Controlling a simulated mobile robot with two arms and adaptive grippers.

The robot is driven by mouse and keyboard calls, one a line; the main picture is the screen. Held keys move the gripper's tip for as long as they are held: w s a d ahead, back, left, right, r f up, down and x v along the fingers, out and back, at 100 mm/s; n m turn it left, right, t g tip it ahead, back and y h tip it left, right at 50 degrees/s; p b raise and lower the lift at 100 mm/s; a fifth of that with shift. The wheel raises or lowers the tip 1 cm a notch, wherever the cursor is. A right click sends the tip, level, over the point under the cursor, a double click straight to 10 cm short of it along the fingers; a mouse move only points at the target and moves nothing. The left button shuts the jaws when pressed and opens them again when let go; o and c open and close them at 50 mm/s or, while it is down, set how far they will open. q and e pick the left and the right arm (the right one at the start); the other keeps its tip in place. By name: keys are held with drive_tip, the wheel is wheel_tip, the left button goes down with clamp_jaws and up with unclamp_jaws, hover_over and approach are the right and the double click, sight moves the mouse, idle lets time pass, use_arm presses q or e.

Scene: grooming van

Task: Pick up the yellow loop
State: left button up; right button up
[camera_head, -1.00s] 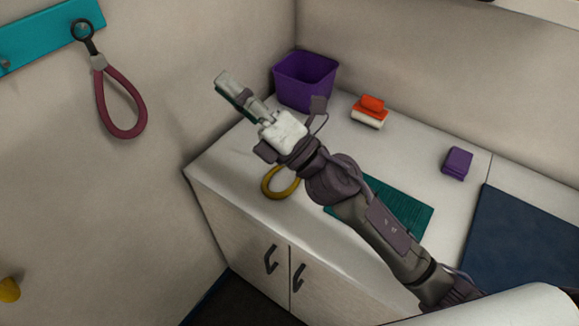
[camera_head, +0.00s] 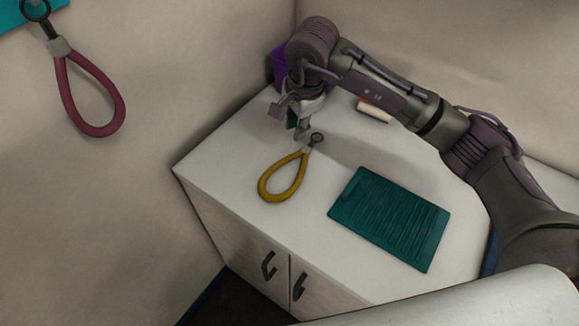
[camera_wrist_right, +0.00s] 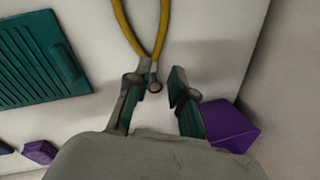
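The yellow loop (camera_head: 283,180) lies on the white counter near its left corner, with a grey clasp and dark ring at its far end. In the right wrist view the loop (camera_wrist_right: 141,30) runs down from the top edge, and its ring end comes between the fingers. My right gripper (camera_head: 299,126) points down at the ring end from above. In the right wrist view the gripper (camera_wrist_right: 160,92) has its fingers apart, with a gap on the right of the loop's ring end. My left gripper is not in view.
A teal ridged mat (camera_head: 390,217) lies right of the loop. A purple bin (camera_head: 279,68) stands behind my right gripper, and a white-and-red block (camera_head: 374,111) is partly hidden by my arm. A dark red loop (camera_head: 90,95) hangs on the left wall. The counter's front is clear.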

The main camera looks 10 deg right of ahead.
drive_tip(key=p, duration=0.1)
hover_over(290, 157)
drive_tip(key=s, duration=0.1)
wheel_tip(290, 157, down, 7)
drive_tip(key=shift+d+r, duration=0.15)
drive_tip(key=shift+r, duration=0.05)
drive_tip(key=shift+f+p, duration=0.6)
drive_tip(key=shift+p, duration=0.15)
drive_tip(key=f, duration=0.1)
drive_tip(key=f+p, duration=0.1)
drive_tip(key=f, duration=0.1)
drive_tip(key=shift+w+f, duration=0.25)
drive_tip(key=shift+w, duration=0.1)
drive_tip(key=shift+w+f, duration=0.1)
drive_tip(key=shift+f, duration=0.2)
clamp_jaws()
